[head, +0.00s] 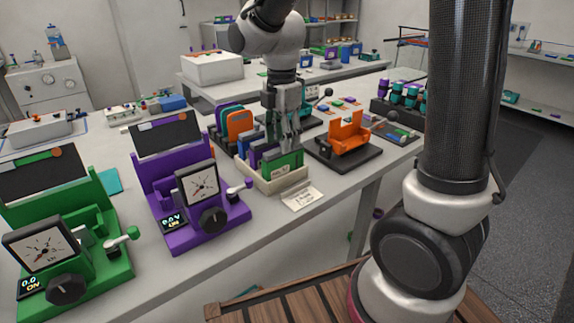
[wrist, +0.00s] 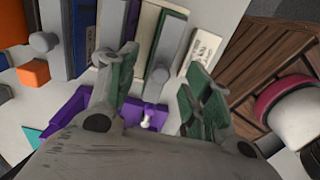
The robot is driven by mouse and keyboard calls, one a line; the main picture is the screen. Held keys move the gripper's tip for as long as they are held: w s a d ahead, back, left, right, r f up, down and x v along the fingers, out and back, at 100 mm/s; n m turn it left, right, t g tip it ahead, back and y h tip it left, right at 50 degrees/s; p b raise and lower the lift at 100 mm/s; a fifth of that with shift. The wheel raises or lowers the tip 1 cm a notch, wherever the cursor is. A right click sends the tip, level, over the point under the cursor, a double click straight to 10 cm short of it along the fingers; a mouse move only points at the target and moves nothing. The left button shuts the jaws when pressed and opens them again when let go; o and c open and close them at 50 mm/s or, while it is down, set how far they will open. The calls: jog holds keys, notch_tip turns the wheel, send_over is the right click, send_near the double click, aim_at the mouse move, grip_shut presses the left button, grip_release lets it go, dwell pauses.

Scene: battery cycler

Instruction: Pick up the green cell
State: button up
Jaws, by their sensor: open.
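The green cell (head: 283,166) stands upright at the near right end of a cream rack (head: 280,184). My gripper (head: 290,143) points down with its fingertips just above the green cell's top. In the wrist view the two fingers of my gripper (wrist: 163,62) are spread wide, with greenish pads, over the end of the row of cells. No cell is clearly held between them. I cannot tell in the wrist view whether the fingers touch the green cell, as narrow strips overlap there.
Purple and blue cells stand behind the green one in the rack. A purple cycler (head: 190,190) and a green cycler (head: 65,235) stand left. An orange device (head: 348,135) stands right. A white card (head: 302,197) lies in front of the rack.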

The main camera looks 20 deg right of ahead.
aim_at(283, 165)
notch_tip(283, 165, down, 6)
jog(key=shift+d+r, duration=0.1)
jog(key=shift+r, duration=0.15)
grip_shut()
